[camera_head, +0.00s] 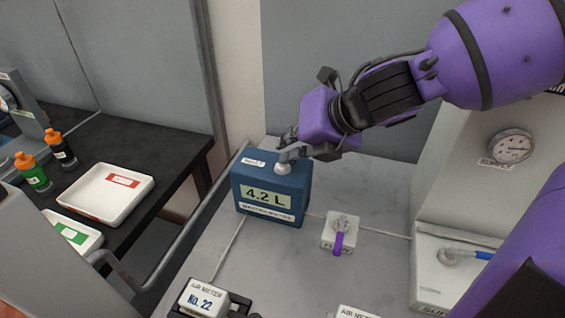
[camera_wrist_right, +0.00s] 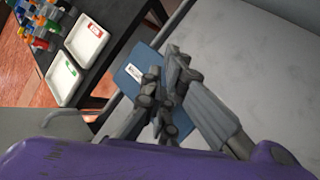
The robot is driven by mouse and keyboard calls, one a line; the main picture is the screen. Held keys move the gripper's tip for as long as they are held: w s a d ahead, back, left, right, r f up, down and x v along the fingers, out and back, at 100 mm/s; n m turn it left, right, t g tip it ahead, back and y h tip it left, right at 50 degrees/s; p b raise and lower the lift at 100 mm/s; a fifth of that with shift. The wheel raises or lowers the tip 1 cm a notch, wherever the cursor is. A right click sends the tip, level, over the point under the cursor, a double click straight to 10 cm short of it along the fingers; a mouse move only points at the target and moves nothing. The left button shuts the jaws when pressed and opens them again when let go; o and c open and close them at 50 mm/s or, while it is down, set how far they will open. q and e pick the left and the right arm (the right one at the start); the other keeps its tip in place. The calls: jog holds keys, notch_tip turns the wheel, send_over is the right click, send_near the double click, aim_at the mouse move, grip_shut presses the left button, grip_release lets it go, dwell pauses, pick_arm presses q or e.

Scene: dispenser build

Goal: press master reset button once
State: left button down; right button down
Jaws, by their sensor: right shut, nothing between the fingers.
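A blue box (camera_head: 269,191) with a "4.2 L" display stands on the grey bench in the head view. A small white label is on its top, and a pale round button (camera_head: 283,168) sits on the top's right part. My right gripper (camera_head: 284,158) is shut and empty, its fingertips at the button, seemingly touching it; I cannot tell whether it is pressed down. In the right wrist view the blue box (camera_wrist_right: 133,57) lies below the shut fingers (camera_wrist_right: 170,75), which hide the button. My left gripper is not in view.
A white valve block (camera_head: 341,232) with a purple lever stands right of the box. A gauge (camera_head: 510,147) marked SUPPLY is at the right. A grey rail (camera_head: 180,232) runs along the bench's left side, before a dark table with trays (camera_head: 82,222) and bottles.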

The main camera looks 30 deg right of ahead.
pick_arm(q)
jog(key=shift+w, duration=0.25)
pick_arm(e)
jog(key=shift+f, duration=0.15)
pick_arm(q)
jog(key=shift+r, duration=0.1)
pick_arm(e)
jog(key=shift+r+p, duration=0.35)
jog(key=shift+r, duration=0.55)
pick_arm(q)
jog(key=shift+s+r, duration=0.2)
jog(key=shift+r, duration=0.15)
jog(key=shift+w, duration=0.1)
